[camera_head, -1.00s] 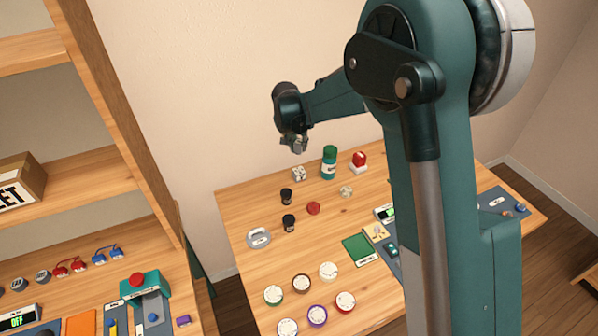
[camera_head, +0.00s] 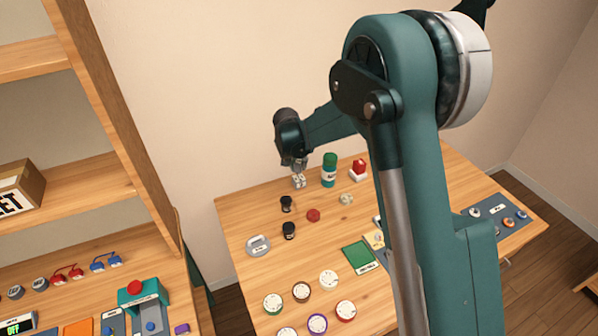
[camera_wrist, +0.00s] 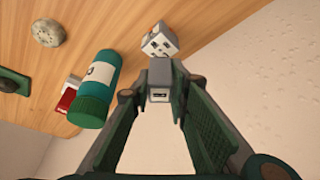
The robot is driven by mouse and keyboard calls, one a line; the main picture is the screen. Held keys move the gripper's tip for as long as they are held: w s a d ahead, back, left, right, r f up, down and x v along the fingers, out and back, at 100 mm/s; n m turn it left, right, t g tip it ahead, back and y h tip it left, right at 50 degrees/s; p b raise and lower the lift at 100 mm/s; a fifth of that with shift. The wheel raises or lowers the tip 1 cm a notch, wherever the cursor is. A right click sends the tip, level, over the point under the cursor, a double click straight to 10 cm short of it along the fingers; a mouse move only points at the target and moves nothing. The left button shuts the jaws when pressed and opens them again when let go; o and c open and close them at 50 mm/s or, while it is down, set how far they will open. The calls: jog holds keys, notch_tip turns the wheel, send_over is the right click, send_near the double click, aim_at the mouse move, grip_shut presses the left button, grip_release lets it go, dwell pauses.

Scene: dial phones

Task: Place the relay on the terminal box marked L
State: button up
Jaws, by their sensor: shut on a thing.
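My gripper (camera_wrist: 160,96) is shut on a small grey block with a pale label, which I take to be the relay (camera_wrist: 158,78). Just beyond it in the wrist view is a white box with dark marks (camera_wrist: 158,43), possibly a terminal box; I cannot read an L on it. In the head view my gripper (camera_head: 299,168) is at the back left of the table, close above the white box (camera_head: 298,182). I cannot tell whether the block touches the box. The held block is too small to make out in the head view.
A green bottle (camera_head: 329,170) stands just right of the white box, with a red and white object (camera_head: 358,169) beyond it. Several round dials (camera_head: 329,280) are at the front.

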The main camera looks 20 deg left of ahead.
aim_at(299, 171)
jog(key=shift+f, duration=1.85)
jog(key=shift+f+b, duration=0.15)
jog(key=shift+b, duration=0.15)
jog(key=o, duration=0.9)
jog(key=shift+p+v, duration=0.55)
jog(key=shift+v, duration=5.6)
jog(key=shift+d, duration=0.1)
